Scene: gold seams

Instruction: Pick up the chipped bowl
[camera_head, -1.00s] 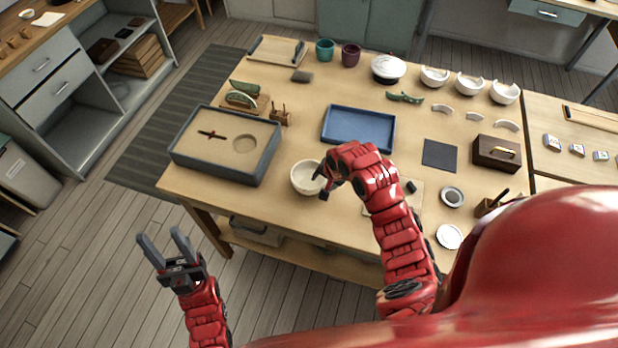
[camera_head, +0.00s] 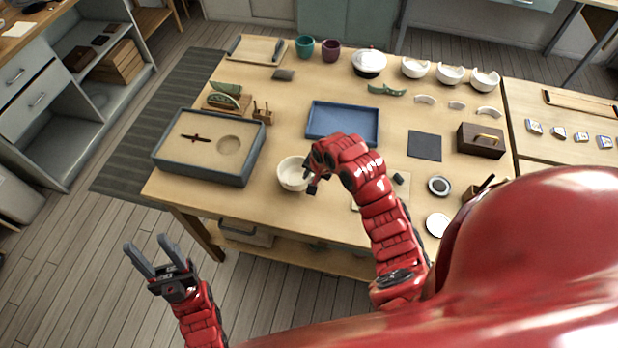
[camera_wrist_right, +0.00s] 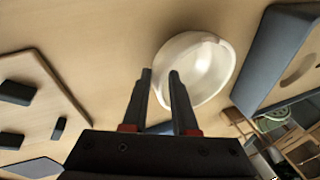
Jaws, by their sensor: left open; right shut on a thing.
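A cream-white bowl (camera_head: 292,175) is at the front edge of the wooden table, left of my right gripper (camera_head: 312,180). In the right wrist view the bowl (camera_wrist_right: 205,75) has a notch in its rim at the upper right. My right gripper (camera_wrist_right: 160,74) is shut on the bowl's near wall, one finger on each side of the rim. I cannot tell whether the bowl is clear of the table. My left gripper (camera_head: 151,251) is open and empty, over the floor in front of the table.
A grey-rimmed sand tray (camera_head: 207,179) is left of the bowl, and a blue tray (camera_head: 342,140) is behind it. Several broken white bowls (camera_head: 450,74) stand at the back right. A dark square mat (camera_head: 425,146) and a wooden box (camera_head: 482,141) lie to the right.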

